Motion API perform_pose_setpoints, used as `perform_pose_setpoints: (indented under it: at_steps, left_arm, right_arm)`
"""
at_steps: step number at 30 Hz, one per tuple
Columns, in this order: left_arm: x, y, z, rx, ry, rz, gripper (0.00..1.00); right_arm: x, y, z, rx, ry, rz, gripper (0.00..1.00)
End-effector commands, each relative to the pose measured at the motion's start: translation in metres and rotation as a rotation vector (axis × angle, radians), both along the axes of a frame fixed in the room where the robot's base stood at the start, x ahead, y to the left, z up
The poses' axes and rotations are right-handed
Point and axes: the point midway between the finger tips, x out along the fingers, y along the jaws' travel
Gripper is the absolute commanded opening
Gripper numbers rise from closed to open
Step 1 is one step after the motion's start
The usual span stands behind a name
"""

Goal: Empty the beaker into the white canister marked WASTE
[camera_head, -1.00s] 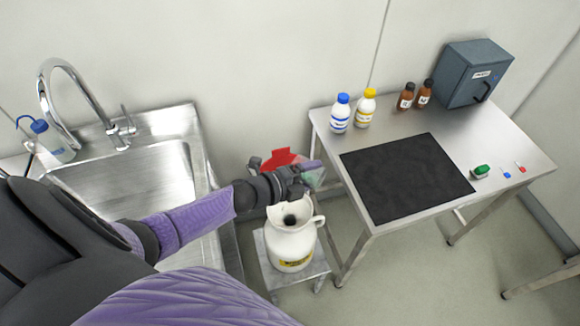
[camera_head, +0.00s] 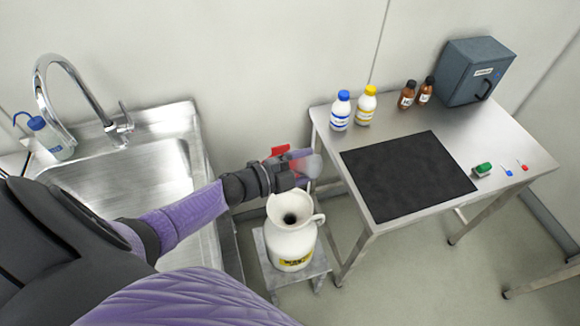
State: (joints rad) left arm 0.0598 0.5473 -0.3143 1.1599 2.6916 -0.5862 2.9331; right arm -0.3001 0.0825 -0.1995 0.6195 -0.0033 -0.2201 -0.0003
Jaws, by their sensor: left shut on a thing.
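The white canister (camera_head: 291,243) stands upright on a low metal stand. It has a wide flared mouth, a handle on its right and a yellow label whose lettering is too small to read. Its dark opening faces up. My left gripper (camera_head: 298,172) is shut on the clear beaker (camera_head: 312,166), above and just behind the canister's mouth. The beaker is partly hidden by the gripper and blurred. A reddish tint shows beside it. I cannot tell its exact tilt or whether liquid is in it. My right gripper is not in view.
A red object (camera_head: 280,150) shows behind my gripper. The sink (camera_head: 150,165) with its tap is on the left. The steel table (camera_head: 520,145) on the right holds a black mat (camera_head: 408,177), several bottles, a grey box (camera_head: 476,70) and small items. The low stand (camera_head: 318,268) is under the canister.

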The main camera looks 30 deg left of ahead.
Motion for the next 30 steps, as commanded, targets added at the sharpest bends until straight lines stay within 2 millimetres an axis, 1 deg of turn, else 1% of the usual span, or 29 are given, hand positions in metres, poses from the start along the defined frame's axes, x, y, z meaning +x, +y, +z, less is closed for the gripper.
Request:
perform_pose_setpoints:
  at_steps: [1,2,3,4,8,11,14,16,17,18,19,21,23,27,30]
  left_arm:
    - [-0.001,-0.008,0.003,0.116,-0.006,-0.006,0.13]
    - [-0.001,-0.013,-0.001,0.226,-0.013,-0.006,0.13]
    - [-0.001,-0.016,-0.007,0.337,-0.020,-0.005,0.13]
    - [-0.001,-0.017,-0.011,0.380,-0.023,-0.004,0.13]
    - [-0.001,-0.018,-0.016,0.431,-0.025,-0.002,0.13]
    - [-0.002,-0.022,-0.022,0.552,-0.032,-0.004,0.13]
    - [-0.003,-0.040,-0.028,0.679,-0.042,-0.005,0.13]
    - [-0.002,-0.042,-0.038,0.824,-0.052,-0.004,0.13]
    - [-0.003,-0.043,-0.038,0.895,-0.053,-0.003,0.13]
    - [-0.003,-0.045,-0.040,1.000,-0.053,-0.001,0.13]
    - [-0.003,-0.045,-0.046,1.081,-0.058,-0.001,0.13]
    - [-0.003,-0.047,-0.060,1.261,-0.068,0.001,0.13]
    - [-0.004,-0.056,-0.069,1.384,-0.077,0.000,0.13]
    - [-0.005,-0.076,-0.088,1.657,-0.091,0.000,0.13]
    - [-0.005,-0.083,-0.092,1.803,-0.102,0.000,0.13]
  right_arm:
    - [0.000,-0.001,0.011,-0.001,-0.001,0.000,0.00]
    - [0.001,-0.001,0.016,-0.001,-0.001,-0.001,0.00]
    - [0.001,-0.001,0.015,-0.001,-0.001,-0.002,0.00]
    - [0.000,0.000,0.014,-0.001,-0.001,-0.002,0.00]
    - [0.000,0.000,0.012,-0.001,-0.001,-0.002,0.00]
    - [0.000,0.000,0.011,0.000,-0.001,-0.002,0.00]
    - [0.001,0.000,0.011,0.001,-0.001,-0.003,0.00]
    - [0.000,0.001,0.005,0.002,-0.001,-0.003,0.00]
    - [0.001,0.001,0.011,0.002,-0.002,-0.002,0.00]
    - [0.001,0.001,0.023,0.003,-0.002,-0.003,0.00]
    - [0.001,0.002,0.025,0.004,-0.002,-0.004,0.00]
    - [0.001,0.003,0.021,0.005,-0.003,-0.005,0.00]
    - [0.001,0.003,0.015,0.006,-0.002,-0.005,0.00]
    - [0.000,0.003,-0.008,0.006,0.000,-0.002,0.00]
    - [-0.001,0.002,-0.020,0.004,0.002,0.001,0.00]
